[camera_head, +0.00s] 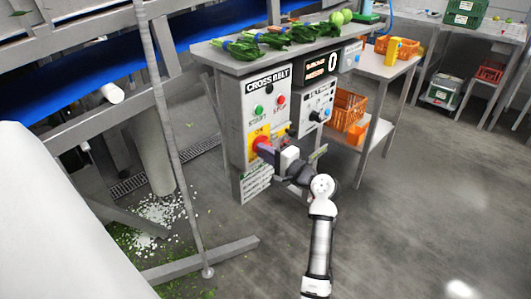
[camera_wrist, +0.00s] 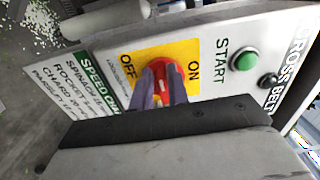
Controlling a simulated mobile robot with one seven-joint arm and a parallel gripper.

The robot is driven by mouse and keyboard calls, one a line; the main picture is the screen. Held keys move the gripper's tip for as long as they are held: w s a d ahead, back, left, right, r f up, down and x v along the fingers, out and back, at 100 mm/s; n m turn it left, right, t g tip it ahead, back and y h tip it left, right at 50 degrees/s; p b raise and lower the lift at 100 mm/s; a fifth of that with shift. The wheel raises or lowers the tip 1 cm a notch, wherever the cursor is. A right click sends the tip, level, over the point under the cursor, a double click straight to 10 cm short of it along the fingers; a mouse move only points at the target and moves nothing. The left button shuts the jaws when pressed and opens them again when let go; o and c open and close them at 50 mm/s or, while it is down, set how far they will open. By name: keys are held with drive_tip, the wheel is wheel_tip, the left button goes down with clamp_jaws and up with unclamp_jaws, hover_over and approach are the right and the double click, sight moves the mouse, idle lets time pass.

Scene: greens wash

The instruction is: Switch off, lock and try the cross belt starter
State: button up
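The cross belt starter (camera_head: 262,105) is a grey box under the bench edge, with a green START button (camera_head: 259,110) and a red STOP button (camera_head: 281,99). Low on it, a red rotary switch knob (camera_wrist: 164,70) sits on a yellow plate (camera_wrist: 183,54) marked OFF and ON. My gripper (camera_wrist: 162,88) is at this knob, its two fingers on either side of the knob's grip, with red between them. Fingertip contact is partly hidden. The knob's exact setting is unclear. The START button also shows in the wrist view (camera_wrist: 245,60). I cannot make out a padlock.
A speed chart (camera_wrist: 85,88) is beside the switch. A control panel (camera_head: 315,100) with a display stands right of the starter. Leafy bunches (camera_head: 275,38) lie on the bench. Orange crates (camera_head: 346,108) sit on the side table's shelf.

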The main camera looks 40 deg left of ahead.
drive_tip(key=o, duration=0.3)
drive_tip(key=shift+d, duration=0.1)
drive_tip(key=s+d+b, duration=0.1)
drive_tip(key=d, duration=1.2)
drive_tip(key=shift+d, duration=0.35)
drive_tip(key=shift+a+r, duration=0.1)
